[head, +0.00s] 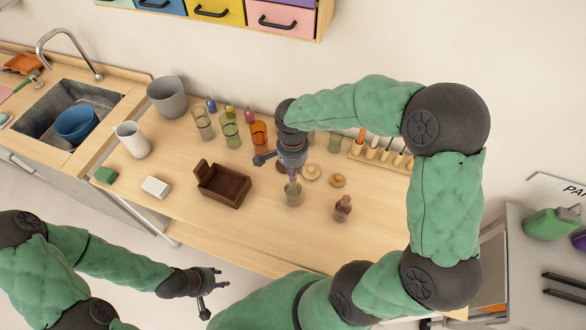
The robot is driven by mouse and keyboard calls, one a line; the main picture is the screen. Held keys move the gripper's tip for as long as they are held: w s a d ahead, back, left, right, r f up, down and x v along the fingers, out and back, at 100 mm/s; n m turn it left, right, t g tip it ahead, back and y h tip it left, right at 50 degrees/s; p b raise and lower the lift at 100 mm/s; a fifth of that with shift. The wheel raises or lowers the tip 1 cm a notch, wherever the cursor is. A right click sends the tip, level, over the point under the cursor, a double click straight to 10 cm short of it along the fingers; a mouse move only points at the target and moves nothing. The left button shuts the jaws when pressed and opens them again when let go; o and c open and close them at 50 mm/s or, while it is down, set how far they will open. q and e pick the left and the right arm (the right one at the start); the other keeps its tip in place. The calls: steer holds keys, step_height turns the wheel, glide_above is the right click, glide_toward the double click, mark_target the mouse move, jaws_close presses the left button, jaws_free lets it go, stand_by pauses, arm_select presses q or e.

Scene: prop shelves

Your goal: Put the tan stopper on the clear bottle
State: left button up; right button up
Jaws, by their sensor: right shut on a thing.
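A small clear bottle (293,195) stands upright on the wooden table, right of the dark wooden box. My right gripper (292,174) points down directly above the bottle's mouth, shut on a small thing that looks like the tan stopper. The stopper is mostly hidden by the fingers, and I cannot tell whether it touches the bottle's neck. My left gripper (213,288) is open and empty, low in front of the table, well away from the bottle.
A dark wooden box (222,186) is left of the bottle. A brownish bottle (343,207) stands to its right. Round tan lids (337,181) lie behind. Coloured glasses (230,135) and a wooden rack (380,155) are at the back.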

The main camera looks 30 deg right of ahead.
steer(key=shift+f+b, duration=0.65)
steer(key=shift+b, duration=0.15)
stand_by(1.5)
steer(key=o, duration=0.8)
steer(key=shift+c, duration=0.2)
step_height(320, 180, up, 12)
stand_by(0.5)
